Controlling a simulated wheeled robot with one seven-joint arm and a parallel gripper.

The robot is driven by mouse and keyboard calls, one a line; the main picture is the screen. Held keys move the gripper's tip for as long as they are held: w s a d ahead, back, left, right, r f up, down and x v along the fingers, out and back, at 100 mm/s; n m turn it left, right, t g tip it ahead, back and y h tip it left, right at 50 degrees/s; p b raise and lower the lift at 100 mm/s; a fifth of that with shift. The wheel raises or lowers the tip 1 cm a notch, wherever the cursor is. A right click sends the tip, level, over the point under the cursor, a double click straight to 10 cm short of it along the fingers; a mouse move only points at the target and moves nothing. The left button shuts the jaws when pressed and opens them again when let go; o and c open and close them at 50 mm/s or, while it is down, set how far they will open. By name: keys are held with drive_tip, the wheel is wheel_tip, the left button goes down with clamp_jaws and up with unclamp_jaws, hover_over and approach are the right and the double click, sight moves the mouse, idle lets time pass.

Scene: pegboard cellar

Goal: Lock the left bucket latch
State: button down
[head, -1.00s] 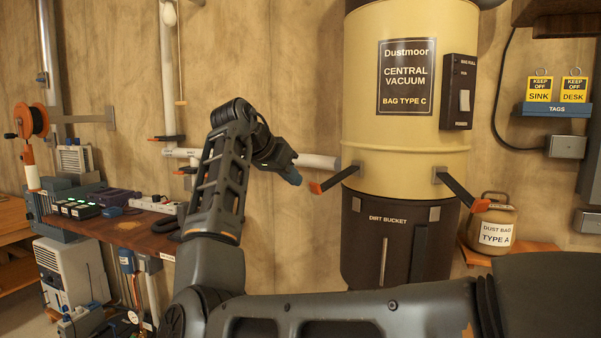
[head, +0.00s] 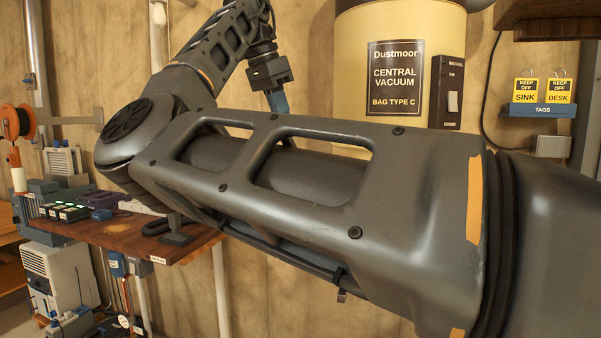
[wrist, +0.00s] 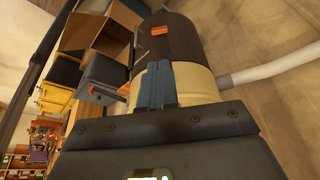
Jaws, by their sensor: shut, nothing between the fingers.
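The cream central vacuum canister (head: 400,65) stands against the wall in the head view. My forearm hides its dirt bucket and both latches there. The wrist view shows the cream body (wrist: 203,82) and the dark bucket (wrist: 190,45) turned over. An orange latch tip (wrist: 159,30), apparently the left latch's, shows against the dark bucket; its lever is mostly hidden. Another orange piece (wrist: 124,89) shows at the canister's left edge. My gripper (head: 279,103) is shut and empty, left of the canister, blue fingers pointing down. In the wrist view the fingers (wrist: 162,85) overlap the canister, apart from the orange tip.
A white pipe (wrist: 265,72) runs to the canister in the wrist view. A wooden bench (head: 130,240) with chargers stands at left. A tag shelf (head: 540,110) hangs on the right wall, with a dark wooden shelf (head: 540,12) above.

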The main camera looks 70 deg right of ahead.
drive_tip(key=shift+f, duration=0.1)
drive_tip(key=x, duration=1.4)
